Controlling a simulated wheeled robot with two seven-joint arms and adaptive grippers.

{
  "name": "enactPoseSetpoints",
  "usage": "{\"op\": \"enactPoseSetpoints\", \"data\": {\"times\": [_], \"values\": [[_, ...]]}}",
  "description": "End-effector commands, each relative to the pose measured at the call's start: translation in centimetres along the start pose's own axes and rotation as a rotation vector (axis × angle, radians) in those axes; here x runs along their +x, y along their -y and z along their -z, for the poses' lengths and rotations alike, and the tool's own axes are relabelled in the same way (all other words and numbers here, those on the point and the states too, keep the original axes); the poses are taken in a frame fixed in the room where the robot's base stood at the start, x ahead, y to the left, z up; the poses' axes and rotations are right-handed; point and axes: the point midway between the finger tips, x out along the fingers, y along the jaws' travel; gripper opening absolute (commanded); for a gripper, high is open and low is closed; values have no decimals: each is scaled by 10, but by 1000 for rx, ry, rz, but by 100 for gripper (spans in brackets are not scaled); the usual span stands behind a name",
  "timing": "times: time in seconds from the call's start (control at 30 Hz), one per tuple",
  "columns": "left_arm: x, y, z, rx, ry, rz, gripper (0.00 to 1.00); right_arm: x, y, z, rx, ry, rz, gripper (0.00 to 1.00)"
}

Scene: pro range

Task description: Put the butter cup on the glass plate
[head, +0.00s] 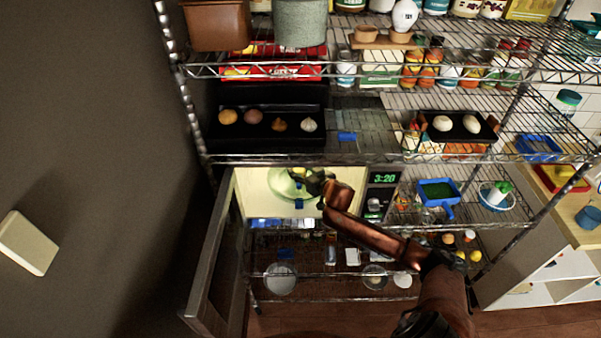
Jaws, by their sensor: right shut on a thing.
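The glass plate (283,190) is a pale green round disc inside the open, lit microwave. My right gripper (312,184) reaches into the microwave opening from the right, at the plate's right side. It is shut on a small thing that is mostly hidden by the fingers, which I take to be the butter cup. Small blue bits show at the fingers and just below them. I cannot tell whether the held thing touches the plate. My left gripper is not in view.
The microwave door (215,265) hangs open at the left. The microwave's control panel (381,190) is right of the opening. Wire shelves hold a black tray (268,140) above and a blue container (438,192) to the right. A white counter stands far right.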

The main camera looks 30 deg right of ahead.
Motion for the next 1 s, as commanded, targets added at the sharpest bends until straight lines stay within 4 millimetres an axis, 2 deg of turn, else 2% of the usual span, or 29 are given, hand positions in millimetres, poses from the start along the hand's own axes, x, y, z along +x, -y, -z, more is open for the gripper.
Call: {"op": "enactPoseSetpoints", "data": {"times": [0.07, 0.37, 0.4, 0.67, 1.0], "values": [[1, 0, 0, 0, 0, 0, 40, 3, 0, -6, 2, 0, 0, 17], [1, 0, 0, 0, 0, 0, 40, 3, 0, -7, 2, -1, 0, 17], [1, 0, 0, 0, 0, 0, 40, 3, 0, -8, 1, 0, 0, 44], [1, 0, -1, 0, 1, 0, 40, 3, -1, -8, 1, 0, 0, 61], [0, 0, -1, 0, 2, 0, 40, -1, 0, -6, 1, 0, 0, 61]]}}
